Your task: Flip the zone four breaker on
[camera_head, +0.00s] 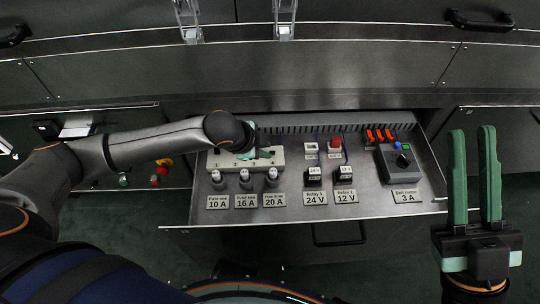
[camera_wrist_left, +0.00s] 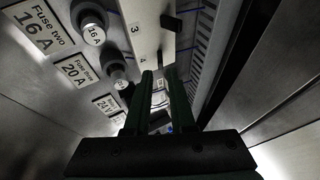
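The breaker strip (camera_head: 233,161), a cream block, lies at the back left of the open drawer. My left gripper (camera_head: 264,153) is over its right end in the head view and hides part of it. In the left wrist view the strip (camera_wrist_left: 148,40) carries the numbers 3 and 4 and a black lever (camera_wrist_left: 171,21) near the 3. The fingers of my left gripper (camera_wrist_left: 160,75) are a narrow gap apart beside the 4. I cannot tell whether they touch the zone four lever, which is mostly hidden. My right gripper (camera_head: 473,132) is open and empty, right of the drawer.
A red knob (camera_head: 155,181) is on the panel at left.

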